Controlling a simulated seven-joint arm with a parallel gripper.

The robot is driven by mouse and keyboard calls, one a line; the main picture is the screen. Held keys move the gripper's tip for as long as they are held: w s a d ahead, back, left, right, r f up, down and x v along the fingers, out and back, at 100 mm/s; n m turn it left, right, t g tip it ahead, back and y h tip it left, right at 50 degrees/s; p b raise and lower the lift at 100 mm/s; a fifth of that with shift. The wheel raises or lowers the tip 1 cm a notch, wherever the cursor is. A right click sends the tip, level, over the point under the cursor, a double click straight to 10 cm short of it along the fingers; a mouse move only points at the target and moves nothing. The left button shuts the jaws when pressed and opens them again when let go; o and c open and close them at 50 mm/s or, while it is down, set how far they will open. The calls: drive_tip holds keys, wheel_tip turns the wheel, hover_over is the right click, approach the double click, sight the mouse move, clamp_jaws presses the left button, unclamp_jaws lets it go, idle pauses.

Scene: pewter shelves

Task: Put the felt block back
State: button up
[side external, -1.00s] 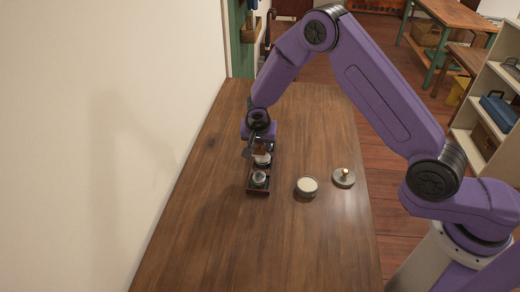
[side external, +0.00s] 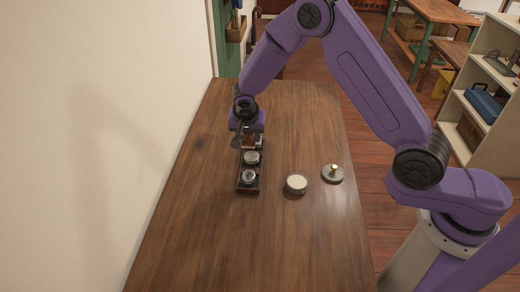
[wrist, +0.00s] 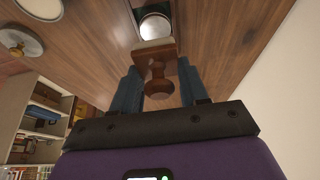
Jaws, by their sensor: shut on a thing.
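The felt block (wrist: 157,88) is a reddish-brown wooden piece with a turned knob and a pale strip along its far edge. My gripper (wrist: 157,90) is shut on it, one blue finger on each side of the knob. In the side view my gripper (side external: 247,138) holds the block (side external: 249,144) at the far end of a narrow dark tray (side external: 247,191). Two round, metal-topped pieces sit in the tray, the middle one (side external: 251,157) and the near one (side external: 249,176). I cannot tell whether the block touches the tray, since my gripper hides that end.
A round tin with a cream top (side external: 296,183) and a grey lid with a brass knob (side external: 332,173) lie right of the tray. The wooden table (side external: 210,240) is clear in front. A pale wall (side external: 90,130) runs along the left, and shelves stand at right.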

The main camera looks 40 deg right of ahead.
drive_tip(key=s+d+m+g+h, duration=0.1)
drive_tip(key=s+d+m, duration=0.3)
drive_tip(key=s+d, duration=1.25)
hover_over(299, 150)
drive_tip(key=s+a, duration=0.1)
drive_tip(key=a, duration=0.1)
drive_tip(key=f, duration=0.8)
drive_tip(key=shift+d+f, duration=0.25)
drive_tip(key=shift+w+f, duration=0.15)
drive_tip(key=shift+f, duration=0.8)
drive_tip(key=shift+w+f, duration=0.15)
drive_tip(key=shift+f, duration=0.8)
drive_tip(key=shift+f, duration=0.1)
drive_tip(key=o, duration=1.2)
